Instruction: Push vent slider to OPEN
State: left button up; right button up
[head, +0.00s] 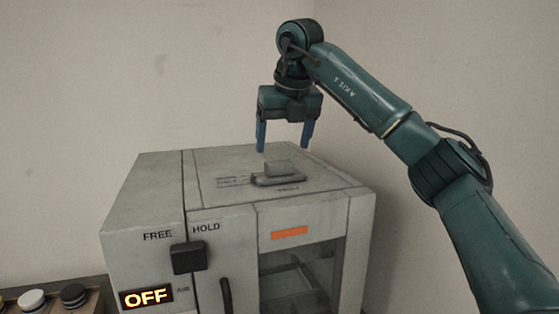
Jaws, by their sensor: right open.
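The vent slider appears to be the small grey block (279,168) on a short dark track (276,180) on top of the grey cabinet (225,190). Faint lettering lies beside the track, too small to read, so I cannot tell the slider's position. My right gripper (283,145) hangs above the cabinet top, pointing down, with its two blue fingers apart and empty. In the picture its fingertips are just above the grey block, and no contact shows. My left gripper is not in the head view.
The cabinet front has a black knob (188,257) below the words FREE and HOLD, a lit OFF display (146,297), a dark handle (226,296), an orange label (289,233) and a window (298,278). Several round knobs (73,295) stand at lower left. Space above the cabinet's left side is clear.

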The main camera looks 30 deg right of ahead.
aim_at(280, 162)
jog(key=x, duration=0.4)
jog(key=shift+w+f, duration=0.1)
jog(key=shift+f, duration=0.05)
jog(key=shift+w+d+f+p, duration=0.1)
jog(key=shift+w+f+p, duration=0.05)
jog(key=shift+f+p, duration=0.15)
jog(key=shift+w+f, duration=0.15)
jog(key=shift+f, duration=0.15)
jog(key=shift+c, duration=0.4)
